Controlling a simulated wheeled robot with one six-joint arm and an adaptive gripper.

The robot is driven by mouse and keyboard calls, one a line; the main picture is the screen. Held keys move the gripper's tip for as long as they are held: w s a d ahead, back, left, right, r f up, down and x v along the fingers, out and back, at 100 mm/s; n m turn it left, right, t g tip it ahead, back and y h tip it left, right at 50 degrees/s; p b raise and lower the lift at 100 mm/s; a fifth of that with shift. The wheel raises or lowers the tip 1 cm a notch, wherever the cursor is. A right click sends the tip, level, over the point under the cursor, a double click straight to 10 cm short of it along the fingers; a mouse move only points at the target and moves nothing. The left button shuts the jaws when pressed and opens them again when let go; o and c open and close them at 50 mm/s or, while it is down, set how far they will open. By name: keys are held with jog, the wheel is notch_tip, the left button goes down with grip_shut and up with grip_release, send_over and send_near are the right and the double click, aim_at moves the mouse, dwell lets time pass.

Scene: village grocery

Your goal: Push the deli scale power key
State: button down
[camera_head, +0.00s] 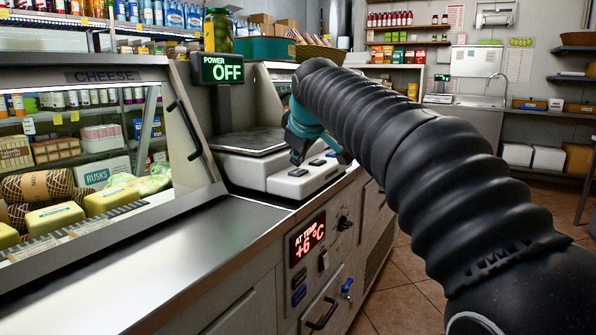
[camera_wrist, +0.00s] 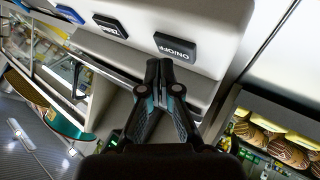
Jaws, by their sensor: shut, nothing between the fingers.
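The deli scale stands on the counter, with a flat metal platter (camera_head: 240,141) and a pale key panel (camera_head: 290,186) in front. Its raised display (camera_head: 222,69) reads POWER OFF in green. In the wrist view the dark ON/OFF key (camera_wrist: 175,46) shows on the panel with its label upside down. My gripper (camera_wrist: 160,68) is shut and empty, its tips just below that key in the picture. I cannot tell whether they touch anything. In the head view my gripper (camera_head: 297,158) hangs over the panel's near keys and partly hides the scale.
Two more keys (camera_wrist: 110,26) (camera_wrist: 70,14) sit in the same row. The glass cheese case (camera_head: 90,150) stands at left, with a bare steel counter (camera_head: 150,265) before it. A jar (camera_head: 218,31) stands behind the display. A temperature panel (camera_head: 307,240) is below the scale.

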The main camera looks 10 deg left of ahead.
aim_at(298, 172)
jog(key=shift+f, duration=0.15)
dwell(0.4)
jog(key=shift+f, duration=0.3)
dwell(0.4)
jog(key=shift+r+p, duration=0.4)
jog(key=shift+r, duration=0.1)
dwell(0.3)
notch_tip(298, 172, up, 3)
jog(key=p, duration=0.3)
jog(key=shift+r, duration=0.15)
jog(key=shift+r+p, duration=0.85)
jog(key=shift+r, duration=0.5)
